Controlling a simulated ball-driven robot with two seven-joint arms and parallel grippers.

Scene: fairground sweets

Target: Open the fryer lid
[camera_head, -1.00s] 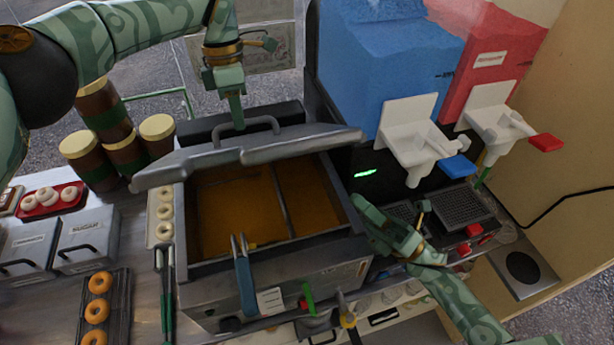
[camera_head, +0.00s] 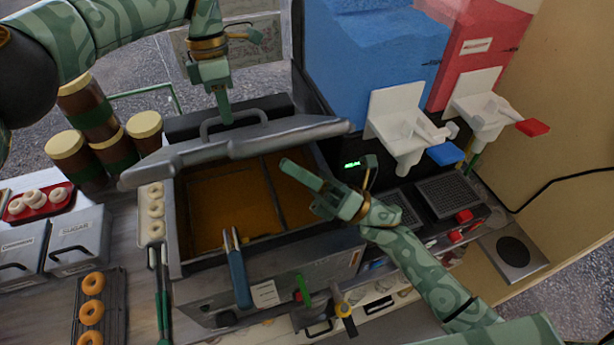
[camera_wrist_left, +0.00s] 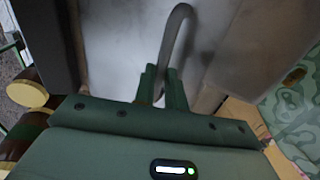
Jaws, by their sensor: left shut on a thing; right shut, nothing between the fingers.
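The fryer (camera_head: 270,275) stands in the middle of the counter, with brown oil (camera_head: 225,205) showing in its divided vat. Its grey lid (camera_head: 235,148) is raised and tilted at the back of the vat. My left gripper (camera_head: 226,117) is above the lid, shut on the lid's handle (camera_head: 260,113). The left wrist view shows the curved handle (camera_wrist_left: 177,45) between the fingers (camera_wrist_left: 162,88). My right gripper (camera_head: 300,178) is shut and empty, over the right part of the vat, in front of the lid.
Tongs (camera_head: 236,270) hang at the fryer's front. Brown jars (camera_head: 90,110) stand to the left, near a tray of doughnuts (camera_head: 75,335). Blue (camera_head: 375,60) and red (camera_head: 480,50) dispensers with white spouts stand to the right.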

